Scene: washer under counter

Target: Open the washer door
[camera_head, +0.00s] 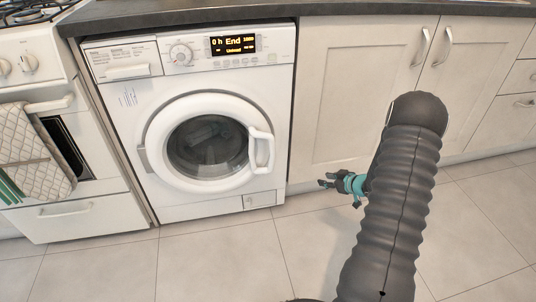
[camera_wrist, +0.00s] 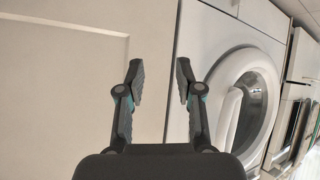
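The white washer (camera_head: 215,105) stands under the counter at centre left in the head view. Its round door (camera_head: 159,132) is closed, with dark glass and a white handle (camera_head: 262,149) on the right side of the ring. My gripper (camera_head: 324,181) is to the right of the washer and lower than the handle, in front of a cabinet and apart from both. In the wrist view my gripper (camera_wrist: 158,70) is open and empty. There the washer (camera_wrist: 215,42) and its door ring (camera_wrist: 222,77) lie to the right of the fingers, with the handle (camera_wrist: 229,118) on the ring's near side.
A cabinet door (camera_head: 345,90) is right of the washer, with metal handles (camera_head: 421,48) higher up. An oven drawer (camera_head: 80,216) and a hanging towel (camera_head: 28,150) are to the left. The tiled floor (camera_head: 220,255) before the washer is clear.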

